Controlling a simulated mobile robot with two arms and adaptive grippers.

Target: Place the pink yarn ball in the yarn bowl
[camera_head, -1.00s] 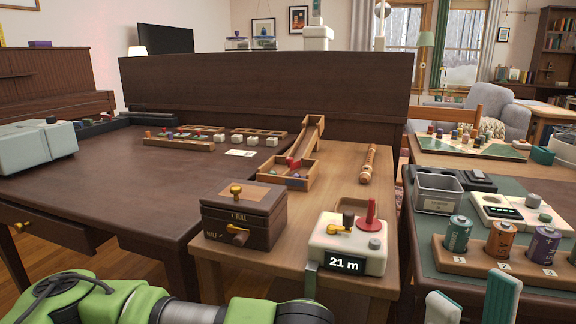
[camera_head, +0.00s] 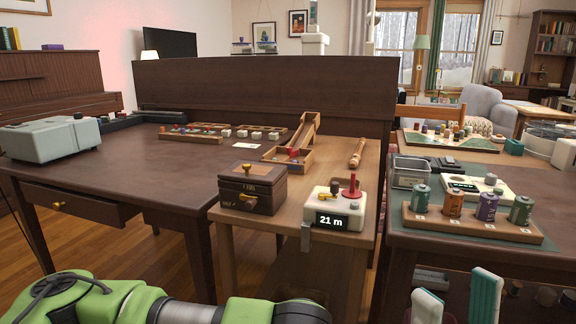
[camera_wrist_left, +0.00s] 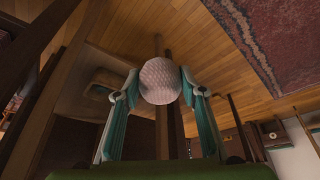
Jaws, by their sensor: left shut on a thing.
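The pale pink yarn ball (camera_wrist_left: 160,80) is in the left wrist view, held between the two fingertips of my left gripper (camera_wrist_left: 160,92). The gripper is shut on it, and the ball is above the wooden floor. In the head view my left arm crosses the lower left, but its gripper does not show there. My right gripper (camera_head: 457,298) is at the lower right of the head view, in front of the right table. Its two teal-and-white fingers are apart with nothing seen between them. I cannot make out a yarn bowl in either view.
A dark desk (camera_head: 110,178) stands left, with a grey-green machine (camera_head: 50,138). A middle wooden table (camera_head: 290,225) holds a brown box (camera_head: 252,190) and a white device reading "21 m" (camera_head: 336,208). The right table carries several coloured cylinders in a wooden rack (camera_head: 470,228). Floor shows at left.

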